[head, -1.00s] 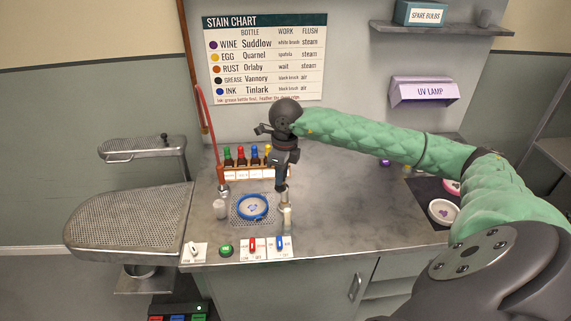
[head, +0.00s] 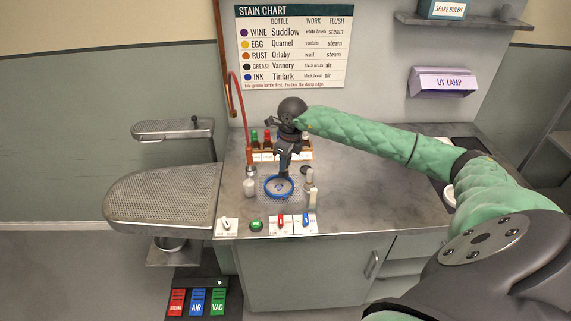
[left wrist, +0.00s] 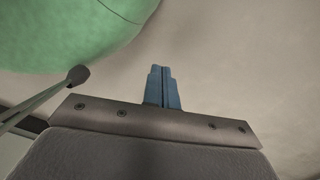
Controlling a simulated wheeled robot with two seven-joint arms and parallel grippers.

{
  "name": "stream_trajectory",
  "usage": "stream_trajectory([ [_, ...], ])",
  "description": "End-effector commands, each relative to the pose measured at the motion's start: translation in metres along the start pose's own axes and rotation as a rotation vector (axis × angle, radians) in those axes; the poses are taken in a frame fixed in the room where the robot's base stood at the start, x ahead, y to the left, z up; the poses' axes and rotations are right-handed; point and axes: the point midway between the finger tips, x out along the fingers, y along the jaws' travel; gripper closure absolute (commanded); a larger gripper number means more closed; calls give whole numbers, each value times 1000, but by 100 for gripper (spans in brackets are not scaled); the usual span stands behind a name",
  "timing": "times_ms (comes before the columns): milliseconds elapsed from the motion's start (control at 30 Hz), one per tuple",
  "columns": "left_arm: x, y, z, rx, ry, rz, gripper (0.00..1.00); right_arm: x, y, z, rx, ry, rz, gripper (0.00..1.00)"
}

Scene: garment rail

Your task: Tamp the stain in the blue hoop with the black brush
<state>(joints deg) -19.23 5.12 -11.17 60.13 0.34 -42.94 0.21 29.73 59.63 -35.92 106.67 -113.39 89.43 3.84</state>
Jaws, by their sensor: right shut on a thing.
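The blue hoop (head: 279,197) lies on a perforated plate in the worktop, in the head view. A small bluish stain (head: 280,188) shows on pale cloth inside it. My right gripper (head: 284,163) points down over the hoop's far part, shut on a thin dark thing that appears to be the black brush (head: 284,172). The grip hides most of it, and I cannot tell whether its tip touches the cloth. My left gripper (left wrist: 163,88) shows only in the left wrist view, its blue fingers together with nothing visible between them.
A rack of coloured-cap bottles (head: 262,155) stands behind the hoop. Pale upright cylinders (head: 313,197) stand to its right, and a small bottle (head: 249,187) to its left. Switches (head: 281,222) line the front edge. A perforated board (head: 160,195) juts out left.

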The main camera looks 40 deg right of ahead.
Motion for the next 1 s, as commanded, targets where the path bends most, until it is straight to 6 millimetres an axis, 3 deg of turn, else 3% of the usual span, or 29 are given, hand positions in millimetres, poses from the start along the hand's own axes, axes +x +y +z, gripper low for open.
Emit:
stream_trajectory([
  [67,16,-1,18,2,18,-2,100,3,-8,3,-3,-4,3,100],
  [167,26,-1,23,4,67,-4,100,4,-15,7,-13,-9,6,100],
  [500,23,-1,-5,8,230,-4,100,5,-17,16,-65,-26,22,100],
  [767,22,-1,-7,8,229,-5,100,12,-17,15,-72,-34,28,100],
  [1000,21,-1,-11,7,231,-5,100,31,-18,13,-73,-34,28,100],
])
